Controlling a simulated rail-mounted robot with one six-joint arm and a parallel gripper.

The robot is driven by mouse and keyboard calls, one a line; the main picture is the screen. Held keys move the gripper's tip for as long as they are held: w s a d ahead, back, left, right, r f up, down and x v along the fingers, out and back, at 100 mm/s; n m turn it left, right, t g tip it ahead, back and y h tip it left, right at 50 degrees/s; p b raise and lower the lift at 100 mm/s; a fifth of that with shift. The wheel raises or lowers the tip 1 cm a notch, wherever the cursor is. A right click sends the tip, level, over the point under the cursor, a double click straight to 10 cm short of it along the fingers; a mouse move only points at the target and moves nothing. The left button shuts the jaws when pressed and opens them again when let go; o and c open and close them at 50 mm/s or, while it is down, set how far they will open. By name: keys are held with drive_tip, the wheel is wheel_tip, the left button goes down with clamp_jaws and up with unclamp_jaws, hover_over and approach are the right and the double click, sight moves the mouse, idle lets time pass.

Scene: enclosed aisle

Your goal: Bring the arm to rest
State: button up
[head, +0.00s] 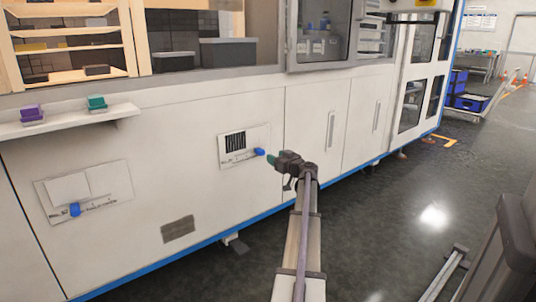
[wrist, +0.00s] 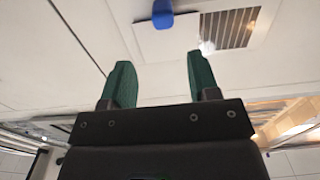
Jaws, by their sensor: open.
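My gripper (head: 272,160) is at the end of my raised arm, in front of the white cabinet wall in the head view. In the wrist view its two green fingers (wrist: 158,82) stand apart with nothing between them, so it is open and empty. A blue knob (head: 259,152) on a panel with a dark vent grille (head: 235,143) is just beyond the fingertips in the head view. In the wrist view the blue knob (wrist: 162,14) lies past the fingertips, a little above the gap. The fingers appear apart from it.
A second panel with a blue knob (head: 74,209) is at the left. A shelf (head: 65,125) holds a purple block (head: 32,113) and a teal block (head: 97,103). Dark floor is open at the right; a metal rail (head: 446,274) lies there. Blue crates (head: 468,102) stand far back.

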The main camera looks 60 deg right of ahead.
drive_tip(key=shift+s+a, duration=0.2)
drive_tip(key=shift+s, duration=0.35)
